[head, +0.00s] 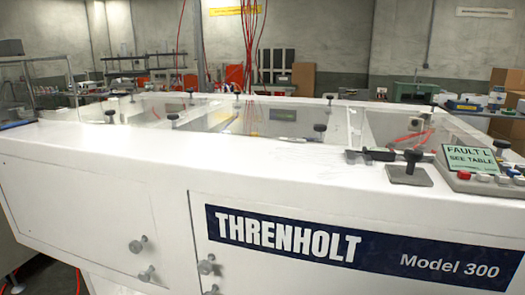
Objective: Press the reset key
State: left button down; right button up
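A control panel (452,180) sits on the right end of the white machine's top, cut off by the right picture edge. Its green display (472,159) reads "FAULT L" and "SEE TABLE". Below the display is a row of small keys, among them a red key (464,174) at the left and a pale key (482,178) beside it. Further keys reach the picture edge. Their labels are too small to read, so I cannot tell which one is the reset key. Neither of my grippers shows in the head view.
The white machine (120,150) marked "THRENHOLT Model 300" fills the foreground. A black knob on a plate (409,174) stands just left of the panel, with a dark fitting (370,155) beyond. Red cables (248,50) hang behind. The front part of the top is mostly clear.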

aim_at(465, 175)
jog(key=z, duration=1.3)
